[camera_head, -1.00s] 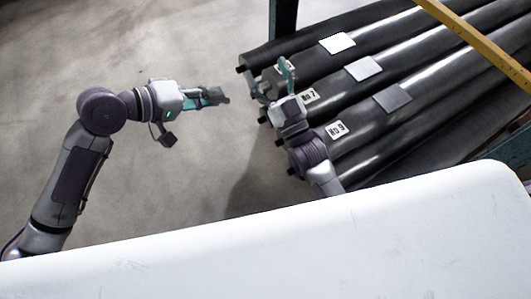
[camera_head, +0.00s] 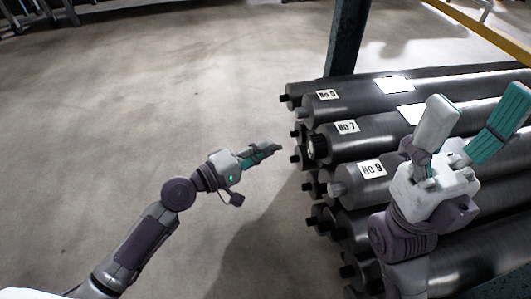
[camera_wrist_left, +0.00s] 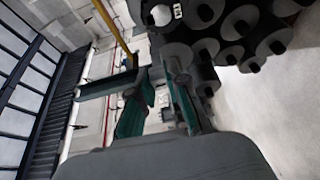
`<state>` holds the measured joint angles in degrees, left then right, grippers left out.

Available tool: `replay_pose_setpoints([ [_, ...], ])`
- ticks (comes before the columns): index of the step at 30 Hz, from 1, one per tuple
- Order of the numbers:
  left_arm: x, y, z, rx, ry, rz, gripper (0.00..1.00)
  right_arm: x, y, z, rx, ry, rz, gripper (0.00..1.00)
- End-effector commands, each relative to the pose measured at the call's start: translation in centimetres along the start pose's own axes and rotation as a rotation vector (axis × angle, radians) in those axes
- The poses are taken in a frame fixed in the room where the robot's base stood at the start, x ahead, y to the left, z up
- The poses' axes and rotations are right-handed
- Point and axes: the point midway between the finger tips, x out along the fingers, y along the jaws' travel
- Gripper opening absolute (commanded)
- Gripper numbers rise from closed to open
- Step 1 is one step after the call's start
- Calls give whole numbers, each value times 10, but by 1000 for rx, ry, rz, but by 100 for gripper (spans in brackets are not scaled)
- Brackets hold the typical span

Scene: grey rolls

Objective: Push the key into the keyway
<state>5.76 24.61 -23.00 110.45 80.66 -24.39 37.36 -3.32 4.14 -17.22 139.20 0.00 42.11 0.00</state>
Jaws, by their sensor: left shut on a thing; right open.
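My left gripper (camera_head: 270,149) is shut on a small dark piece, apparently the key, at its fingertips. It points right at the roll ends, a short gap away. The key's outline is unclear. In the left wrist view my left gripper's teal pads (camera_wrist_left: 158,112) show with the roll ends beyond. The keyway cannot be made out. My right gripper (camera_head: 478,105) is open and empty, in front of the rolls at the right.
The No 5 roll (camera_head: 325,95) lies behind and the No 9 roll (camera_head: 372,169) in front, with several more stacked below. Their shaft ends jut left. A dark post (camera_head: 346,45) stands behind the stack. The floor (camera_head: 130,110) at left is clear.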

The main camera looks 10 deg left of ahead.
Motion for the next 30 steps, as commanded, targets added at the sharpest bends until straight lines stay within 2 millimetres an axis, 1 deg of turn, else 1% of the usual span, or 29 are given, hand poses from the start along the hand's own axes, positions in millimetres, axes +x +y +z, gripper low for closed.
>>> replay_pose_setpoints([
  [6, -1, 1, 1, -2, 2, 1, 0, 0, 0, 1, 0, -4, 1, 74],
  [8, 2, 1, 2, -2, 1, 1, 0, 0, 0, 1, 0, -7, 2, 74],
  [11, 8, 2, 4, -2, 1, 1, 0, -1, 0, 1, 1, -17, 6, 74],
  [21, 38, 2, 16, -3, 1, 2, 0, -4, 1, 0, 5, -46, 21, 74],
  [30, 52, 1, 22, -2, 0, 1, 0, -10, 1, -1, 8, -63, 27, 74],
])
